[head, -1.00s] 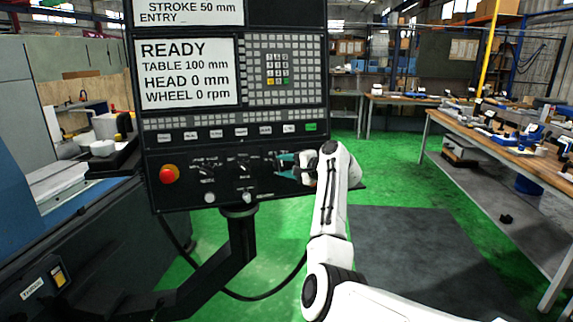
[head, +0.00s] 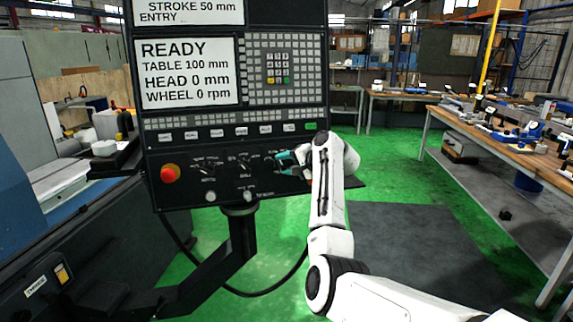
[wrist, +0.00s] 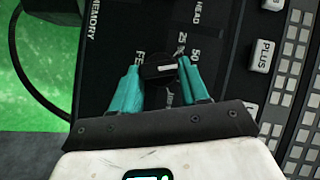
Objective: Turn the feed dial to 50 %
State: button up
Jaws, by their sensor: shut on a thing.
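The feed dial (wrist: 158,72) is a small black knob with a white pointer bar on the dark control panel. Its bar points to the right in the wrist view, toward the right finger and close below the printed 50; the exact mark is partly hidden. The labels 25 and 50 show beside the knob, and the feed lettering is partly covered. My gripper (wrist: 160,66) has teal fingers on both sides of the knob and is shut on it. In the head view my gripper (head: 287,162) is at the panel's lower right, where the knob is mostly hidden.
Other knobs (head: 245,162) and a red emergency button (head: 170,174) are left of my gripper. The screen (head: 188,73) reads READY, wheel 0 rpm. A keypad (head: 278,68) is above. Workbenches (head: 520,148) stand to the right over open green floor.

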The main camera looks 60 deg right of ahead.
jog(key=o, duration=1)
jog(key=shift+w+a+f, duration=0.1)
jog(key=shift+o, duration=0.2)
jog(key=b+v, duration=0.1)
jog(key=v, duration=0.9)
jog(key=shift+s+b, duration=0.4)
jog(key=shift+a, duration=0.1)
